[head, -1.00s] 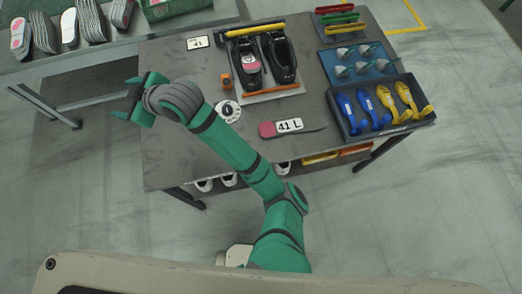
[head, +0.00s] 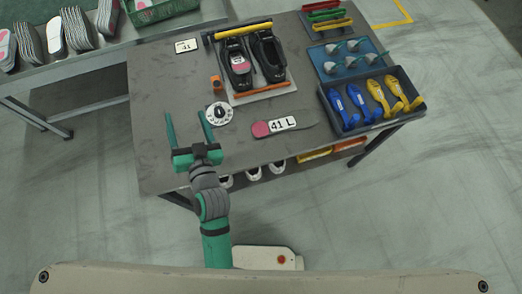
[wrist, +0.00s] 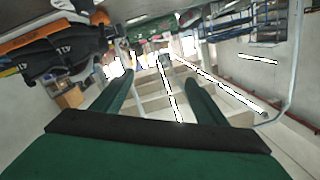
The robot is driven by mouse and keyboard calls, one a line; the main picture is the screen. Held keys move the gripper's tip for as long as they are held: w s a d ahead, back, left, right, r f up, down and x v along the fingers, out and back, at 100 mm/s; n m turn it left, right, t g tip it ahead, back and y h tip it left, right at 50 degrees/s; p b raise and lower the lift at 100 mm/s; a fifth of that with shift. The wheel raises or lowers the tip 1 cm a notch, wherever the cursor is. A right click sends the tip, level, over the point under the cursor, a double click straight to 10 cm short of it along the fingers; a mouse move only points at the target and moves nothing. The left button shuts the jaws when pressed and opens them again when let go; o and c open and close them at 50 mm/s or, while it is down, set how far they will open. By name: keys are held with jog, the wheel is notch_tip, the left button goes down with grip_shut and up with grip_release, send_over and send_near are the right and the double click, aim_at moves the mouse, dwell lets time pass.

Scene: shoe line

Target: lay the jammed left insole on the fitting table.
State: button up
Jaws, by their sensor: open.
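Two black shoes stand side by side in a holder on the fitting table (head: 160,95). A pink-ended insole (head: 241,66) shows inside the left shoe (head: 232,50); most of it is hidden. The right shoe (head: 270,55) shows no pink. A flat, dark piece with a pink end and a white "41 L" label (head: 283,124) lies at the table's front. My gripper (head: 186,113) is open and empty above the table's front left, fingers pointing away from me, apart from the shoes. In the wrist view my fingers (wrist: 160,80) are spread with nothing between them.
A white dial (head: 219,114) and an orange item (head: 215,83) are left of the holder. A yellow-and-black bar (head: 240,31) runs behind the shoes. A dark tray (head: 412,115) of blue and yellow pieces stands at right.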

jog(key=s+d+f+h, duration=0.2)
jog(key=s+d+h, duration=0.1)
jog(key=s+d, duration=0.8)
jog(key=s+d+f+h, duration=0.3)
jog(key=s+d, duration=0.8)
jog(key=s, duration=0.1)
jog(key=shift+s+f+h, duration=0.35)
jog(key=shift+h, duration=0.05)
